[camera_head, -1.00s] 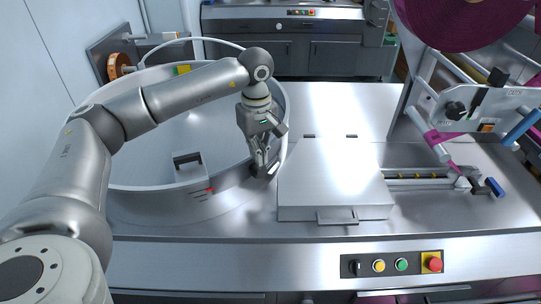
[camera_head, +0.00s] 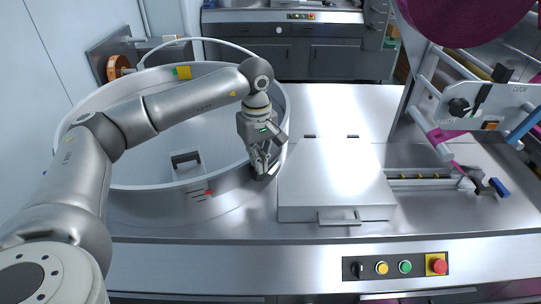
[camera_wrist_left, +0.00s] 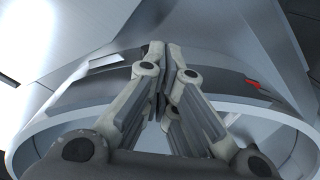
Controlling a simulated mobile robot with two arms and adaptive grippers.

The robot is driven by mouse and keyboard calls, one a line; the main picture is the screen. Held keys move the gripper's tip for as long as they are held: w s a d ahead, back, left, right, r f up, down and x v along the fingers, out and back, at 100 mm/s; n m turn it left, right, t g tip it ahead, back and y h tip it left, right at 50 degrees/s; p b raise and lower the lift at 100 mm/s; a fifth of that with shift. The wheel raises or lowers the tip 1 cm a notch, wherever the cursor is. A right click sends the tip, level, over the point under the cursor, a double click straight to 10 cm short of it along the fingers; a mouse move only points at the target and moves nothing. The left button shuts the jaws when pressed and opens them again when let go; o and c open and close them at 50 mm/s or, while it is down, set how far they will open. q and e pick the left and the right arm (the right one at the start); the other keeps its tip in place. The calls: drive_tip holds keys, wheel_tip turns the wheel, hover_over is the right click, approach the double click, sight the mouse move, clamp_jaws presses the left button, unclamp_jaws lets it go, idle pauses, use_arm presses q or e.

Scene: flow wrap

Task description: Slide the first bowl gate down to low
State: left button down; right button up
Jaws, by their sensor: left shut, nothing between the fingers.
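The large grey bowl (camera_head: 140,186) stands on the left of the bench. A gate with a dark-edged handle (camera_head: 186,160) stands up at its front wall. A red pointer (camera_head: 209,192) sits beside short scale marks on the outer wall, and it also shows in the left wrist view (camera_wrist_left: 256,86). My left gripper (camera_head: 262,173) points down at the bowl's front right wall, right of the pointer. Its fingers are shut and empty, and they also show in the left wrist view (camera_wrist_left: 160,62). A dark part (camera_head: 273,169) is half hidden behind the fingers; I cannot tell whether they touch it. My right gripper is not in view.
A flat metal cover (camera_head: 335,180) with a front handle lies right of the bowl. A control panel with a red button (camera_head: 436,264) is on the front edge. The plate behind the cover (camera_head: 345,105) is clear.

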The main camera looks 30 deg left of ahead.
use_arm(q)
drive_tip(key=shift+f, duration=0.35)
drive_tip(key=shift+r, duration=0.25)
drive_tip(key=shift+r+p, duration=0.8)
drive_tip(key=shift+r, duration=0.6)
drive_tip(key=shift+f, duration=0.1)
